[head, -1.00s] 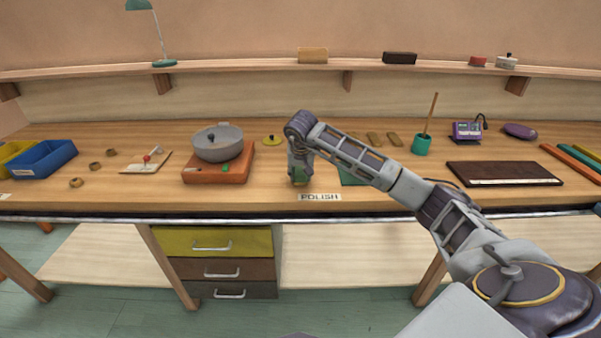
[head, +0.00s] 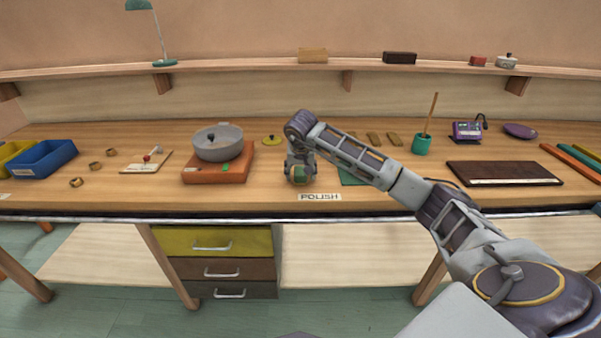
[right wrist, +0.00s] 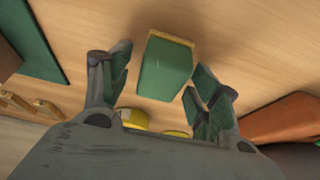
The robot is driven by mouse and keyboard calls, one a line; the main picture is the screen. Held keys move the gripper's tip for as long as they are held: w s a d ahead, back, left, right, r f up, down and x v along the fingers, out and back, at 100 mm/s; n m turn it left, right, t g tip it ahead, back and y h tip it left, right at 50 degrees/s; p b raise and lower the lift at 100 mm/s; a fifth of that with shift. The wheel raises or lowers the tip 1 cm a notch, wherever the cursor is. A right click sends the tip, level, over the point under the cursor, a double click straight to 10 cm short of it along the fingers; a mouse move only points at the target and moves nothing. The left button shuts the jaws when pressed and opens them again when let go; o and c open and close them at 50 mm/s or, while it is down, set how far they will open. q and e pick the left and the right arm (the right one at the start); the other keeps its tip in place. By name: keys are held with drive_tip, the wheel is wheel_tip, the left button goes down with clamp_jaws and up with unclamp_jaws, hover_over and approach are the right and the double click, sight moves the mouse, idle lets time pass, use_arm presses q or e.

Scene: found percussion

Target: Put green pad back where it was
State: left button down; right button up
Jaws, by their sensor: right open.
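The green pad (right wrist: 165,68) is a small green block with a tan edge, seen between the spread fingers of my right gripper (right wrist: 160,72) in the right wrist view. Bare tabletop shows on both sides of it, and the fingers look apart from it. In the head view the pad (head: 301,176) shows low at my right gripper (head: 300,174), just behind the POLISH label (head: 319,197), partly hidden by the fingers. My right gripper is open and points down at the table. My left gripper is not in view.
An orange base (head: 217,174) with a grey pot (head: 218,145) stands left of the gripper. A yellow disc (head: 271,140) lies behind. A dark green mat (head: 352,177) lies to the right, partly under my arm. A brown board (head: 505,173) is farther right.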

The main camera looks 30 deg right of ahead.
drive_tip(key=shift+s+a+r, duration=0.15)
drive_tip(key=shift+r, duration=0.55)
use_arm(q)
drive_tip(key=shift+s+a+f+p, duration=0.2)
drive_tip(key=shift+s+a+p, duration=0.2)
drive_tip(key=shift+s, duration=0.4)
use_arm(e)
drive_tip(key=v, duration=1)
drive_tip(key=shift+r, duration=0.25)
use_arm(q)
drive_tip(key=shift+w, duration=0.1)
use_arm(e)
drive_tip(key=shift+s+a, duration=0.1)
